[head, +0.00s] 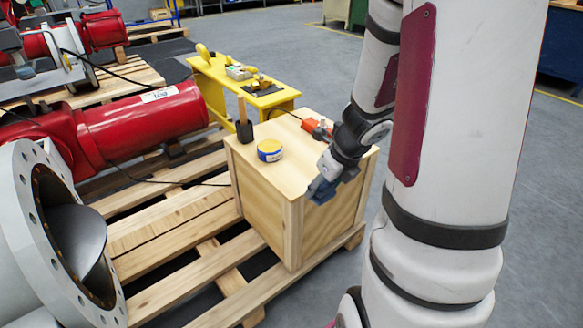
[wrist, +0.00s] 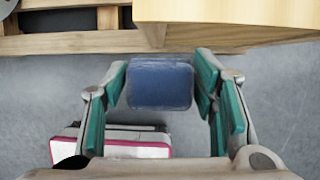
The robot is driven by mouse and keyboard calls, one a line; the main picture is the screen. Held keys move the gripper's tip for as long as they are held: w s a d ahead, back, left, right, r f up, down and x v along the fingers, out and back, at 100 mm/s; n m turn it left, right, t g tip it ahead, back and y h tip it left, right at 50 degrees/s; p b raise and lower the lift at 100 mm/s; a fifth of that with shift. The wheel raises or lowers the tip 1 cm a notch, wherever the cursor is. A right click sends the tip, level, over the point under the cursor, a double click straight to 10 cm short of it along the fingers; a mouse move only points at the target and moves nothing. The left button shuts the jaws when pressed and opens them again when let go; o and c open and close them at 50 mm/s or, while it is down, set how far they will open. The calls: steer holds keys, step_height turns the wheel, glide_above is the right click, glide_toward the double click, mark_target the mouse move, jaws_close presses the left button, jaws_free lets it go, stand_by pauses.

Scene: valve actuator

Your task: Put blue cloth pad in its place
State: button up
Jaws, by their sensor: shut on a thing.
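The blue cloth pad (wrist: 159,84) is held between the green-lined fingers of my gripper (wrist: 160,85) in the wrist view. It looks like a flat, dark blue block with rounded corners. In the head view my gripper (head: 325,188) is at the front right edge of the wooden crate (head: 262,200), and the pad shows only as a small dark blue patch there, partly hidden by the gripper. In the wrist view grey floor lies behind the pad, and the crate's edge (wrist: 225,12) is just above it. The pad's place cannot be made out.
On the crate stand a blue and yellow tin (head: 270,151), a black brush with a wooden handle (head: 244,128) and an orange tool (head: 316,128). The crate rests on a pallet (head: 185,255). A yellow bench (head: 215,82) with small items and red actuators (head: 140,122) stand behind and left.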

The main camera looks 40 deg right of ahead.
steer(key=w+d, duration=0.1)
steer(key=w, duration=0.4)
steer(key=w+d+f, duration=0.1)
steer(key=w, duration=0.4)
steer(key=w+d, duration=0.2)
steer(key=w, duration=0.3)
steer(key=shift+w+f, duration=0.15)
steer(key=shift+f, duration=0.15)
steer(key=shift+d+f+b, duration=0.1)
steer(key=shift+f+b, duration=1.2)
steer(key=shift+f, duration=0.4)
steer(key=shift+f, duration=0.1)
steer(key=o, duration=1)
